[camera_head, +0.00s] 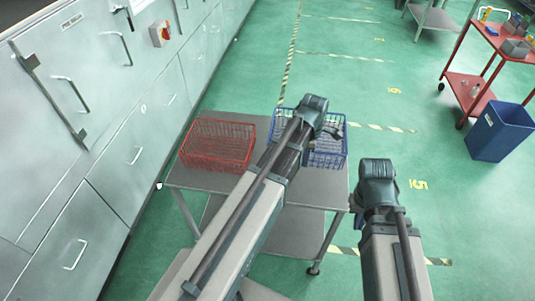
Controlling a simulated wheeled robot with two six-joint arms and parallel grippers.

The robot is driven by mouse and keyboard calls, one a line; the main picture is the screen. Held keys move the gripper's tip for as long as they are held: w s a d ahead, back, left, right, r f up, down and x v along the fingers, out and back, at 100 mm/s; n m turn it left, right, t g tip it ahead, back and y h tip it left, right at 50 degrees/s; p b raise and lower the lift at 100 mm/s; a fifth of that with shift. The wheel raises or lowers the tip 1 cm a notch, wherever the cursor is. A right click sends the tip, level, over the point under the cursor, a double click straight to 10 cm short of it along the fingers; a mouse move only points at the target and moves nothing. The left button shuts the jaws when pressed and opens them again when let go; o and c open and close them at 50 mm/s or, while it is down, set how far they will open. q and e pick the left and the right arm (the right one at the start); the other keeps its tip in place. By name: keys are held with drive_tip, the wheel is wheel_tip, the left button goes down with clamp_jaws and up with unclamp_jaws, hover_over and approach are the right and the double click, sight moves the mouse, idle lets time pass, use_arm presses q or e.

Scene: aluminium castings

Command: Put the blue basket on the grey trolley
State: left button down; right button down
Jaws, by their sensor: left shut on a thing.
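The blue basket (331,148) is a wire basket at the far right part of the grey trolley (318,190). My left gripper (325,130) is at the basket, shut on it. My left arm hides the basket's middle. I cannot tell whether the basket's bottom touches the trolley top or hangs just above it. My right gripper (358,207) is beside the trolley's right edge, apart from the basket. Its fingers are mostly hidden by its own body.
A red wire basket (217,146) stands on the trolley's left part. Grey cabinets (110,130) line the left side. A red cart (465,85) and a blue bin (499,132) stand at the right. Green floor is clear between the trolley and the bin.

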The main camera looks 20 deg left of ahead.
use_arm(q)
drive_tip(key=shift+f+b, duration=5.1)
drive_tip(key=shift+r, duration=0.15)
drive_tip(key=c, duration=1.4)
unclamp_jaws()
drive_tip(key=shift+f, duration=0.2)
drive_tip(key=o, duration=0.4)
drive_tip(key=shift+r, duration=0.1)
